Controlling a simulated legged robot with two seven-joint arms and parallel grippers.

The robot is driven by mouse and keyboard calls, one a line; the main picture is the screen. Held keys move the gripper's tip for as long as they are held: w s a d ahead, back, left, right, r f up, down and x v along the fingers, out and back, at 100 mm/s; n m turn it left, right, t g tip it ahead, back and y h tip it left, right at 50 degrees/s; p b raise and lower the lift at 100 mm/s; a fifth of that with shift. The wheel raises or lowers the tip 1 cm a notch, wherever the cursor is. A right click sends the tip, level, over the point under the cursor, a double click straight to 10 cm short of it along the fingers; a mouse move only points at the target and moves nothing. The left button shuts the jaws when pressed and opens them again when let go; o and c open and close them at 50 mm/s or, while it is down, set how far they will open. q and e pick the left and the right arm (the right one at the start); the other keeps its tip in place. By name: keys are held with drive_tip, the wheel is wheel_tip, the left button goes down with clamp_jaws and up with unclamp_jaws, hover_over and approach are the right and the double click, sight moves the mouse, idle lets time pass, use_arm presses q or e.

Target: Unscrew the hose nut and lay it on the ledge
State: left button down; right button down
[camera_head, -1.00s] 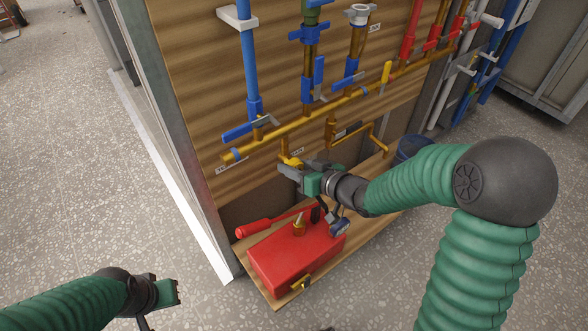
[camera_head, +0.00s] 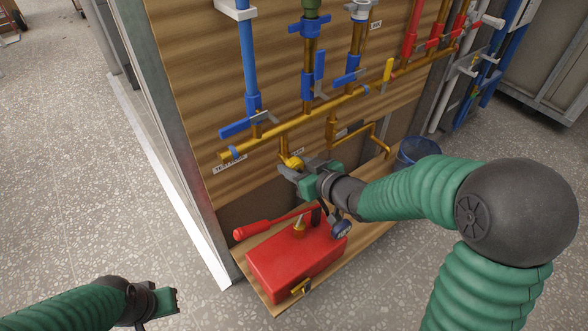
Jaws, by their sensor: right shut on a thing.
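The yellow hose nut (camera_head: 293,162) is at the lower end of a short brass pipe stub below the manifold. My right gripper (camera_head: 291,171) is shut on it, with the jaws covering part of it. I cannot tell whether the nut is still threaded on the stub or just below it. The wooden ledge (camera_head: 364,230) runs along the foot of the panel, below my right gripper. My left gripper (camera_head: 170,300) is at the lower left, over the floor and away from the panel; its jaw gap cannot be made out.
A red test-pump box (camera_head: 290,262) with a red lever handle (camera_head: 252,230) and a gauge (camera_head: 340,229) fills the ledge's near end. A blue bucket (camera_head: 418,150) stands at its far end. Brass pipes with blue valve levers (camera_head: 240,128) are above. Bare ledge lies between box and bucket.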

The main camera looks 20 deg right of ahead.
drive_tip(key=shift+n+b, duration=0.4)
drive_tip(key=shift+b, duration=0.2)
drive_tip(key=shift+d, duration=0.1)
drive_tip(key=shift+f, duration=0.1)
drive_tip(key=shift+f+h+b, duration=0.1)
drive_tip(key=shift+h+b, duration=0.4)
drive_tip(key=shift+b, duration=0.25)
drive_tip(key=shift+n+t+h+b, duration=0.4)
drive_tip(key=shift+n+b, duration=0.6)
drive_tip(key=shift+b, duration=1.3)
